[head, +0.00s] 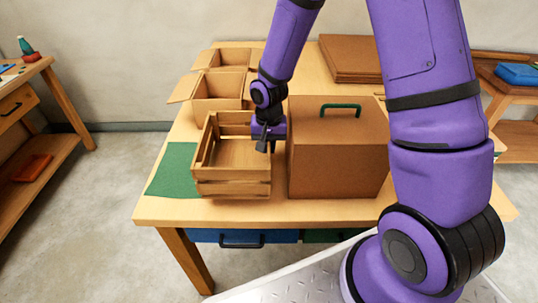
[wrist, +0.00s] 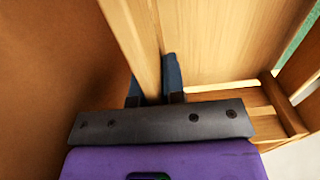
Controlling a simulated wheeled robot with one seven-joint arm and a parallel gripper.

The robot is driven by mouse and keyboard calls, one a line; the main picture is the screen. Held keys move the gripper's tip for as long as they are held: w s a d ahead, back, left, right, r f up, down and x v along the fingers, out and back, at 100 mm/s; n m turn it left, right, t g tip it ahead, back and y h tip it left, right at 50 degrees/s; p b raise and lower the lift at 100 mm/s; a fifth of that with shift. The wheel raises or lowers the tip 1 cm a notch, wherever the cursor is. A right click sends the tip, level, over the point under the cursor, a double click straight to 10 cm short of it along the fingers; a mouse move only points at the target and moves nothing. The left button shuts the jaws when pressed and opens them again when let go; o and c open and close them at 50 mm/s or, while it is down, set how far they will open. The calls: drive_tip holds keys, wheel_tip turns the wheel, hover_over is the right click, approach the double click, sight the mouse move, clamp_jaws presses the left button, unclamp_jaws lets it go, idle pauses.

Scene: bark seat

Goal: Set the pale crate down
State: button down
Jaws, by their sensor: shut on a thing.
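The pale crate (head: 232,188) is a slatted wooden box, upright on or just above the table; I cannot tell whether its base touches. In the wrist view its wall and floor (wrist: 215,40) fill the middle and right. My gripper (head: 266,142) is shut on the top of the crate's right wall. In the wrist view my gripper's fingers (wrist: 154,86) stand on both sides of that wall. A green mat (head: 172,172) lies flat on the table to the left, and the crate hides its right part.
A brown box (head: 338,155) with a green handle stands close to the crate's right side. Open cardboard boxes (head: 218,90) stand behind the crate. The table's front edge (head: 300,212) is near. Flat brown sheets (head: 350,60) lie at the back.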

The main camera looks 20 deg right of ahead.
drive_tip(key=shift+f, duration=2.1)
drive_tip(key=c, duration=1.2)
unclamp_jaws()
